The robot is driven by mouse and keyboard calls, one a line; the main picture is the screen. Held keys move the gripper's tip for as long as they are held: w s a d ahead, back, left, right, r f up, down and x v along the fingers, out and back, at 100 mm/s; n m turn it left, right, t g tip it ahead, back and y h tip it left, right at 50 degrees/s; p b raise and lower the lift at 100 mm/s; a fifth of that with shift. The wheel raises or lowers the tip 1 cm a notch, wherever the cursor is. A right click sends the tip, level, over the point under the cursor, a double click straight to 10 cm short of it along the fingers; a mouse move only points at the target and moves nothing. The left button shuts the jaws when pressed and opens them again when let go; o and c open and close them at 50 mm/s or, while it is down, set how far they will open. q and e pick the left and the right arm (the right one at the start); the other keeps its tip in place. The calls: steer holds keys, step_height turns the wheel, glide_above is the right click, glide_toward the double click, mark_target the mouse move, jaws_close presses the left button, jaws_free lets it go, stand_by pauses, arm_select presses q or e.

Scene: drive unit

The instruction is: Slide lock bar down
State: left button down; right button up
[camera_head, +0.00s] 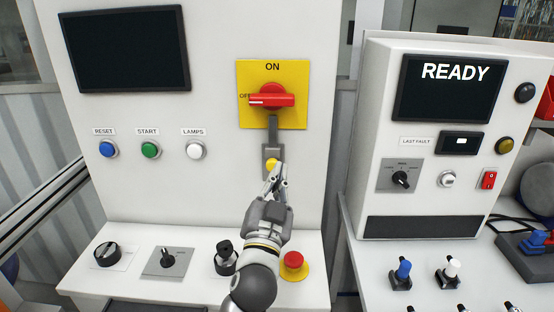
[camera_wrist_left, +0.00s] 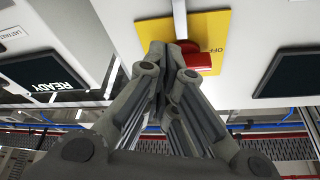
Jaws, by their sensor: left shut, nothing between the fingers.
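The lock bar (camera_head: 273,128) is a grey vertical strip below the red rotary handle (camera_head: 270,98). It runs down into a grey bracket (camera_head: 273,149) on the white panel. A yellow knob (camera_head: 271,163) sits at the bracket's lower part. My left gripper (camera_head: 278,167) is shut and empty, its tips at the knob's right side; I cannot tell whether they touch it. In the left wrist view, the shut fingers (camera_wrist_left: 168,52) hide the knob, and part of a grey bar (camera_wrist_left: 180,18) shows behind them. My right gripper is not in view.
The red handle lies level, its white mark toward OFF, on a yellow plate (camera_head: 247,119). Below, a black knob (camera_head: 226,258) and a red emergency button (camera_head: 292,262) flank my left arm. Blue, green and white buttons are at left. A READY screen (camera_head: 453,88) stands at right.

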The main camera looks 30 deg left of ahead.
arm_select(q)
step_height(320, 180, up, 3)
steer(key=p, duration=0.5)
glide_above(277, 160)
steer(key=s+d, duration=0.2)
steer(key=d, duration=0.1)
steer(key=f, duration=0.2)
steer(key=s+a+f, duration=0.1)
steer(key=shift+f, duration=0.4)
steer(key=shift+f+b, duration=0.15)
steer(key=shift+b, duration=0.25)
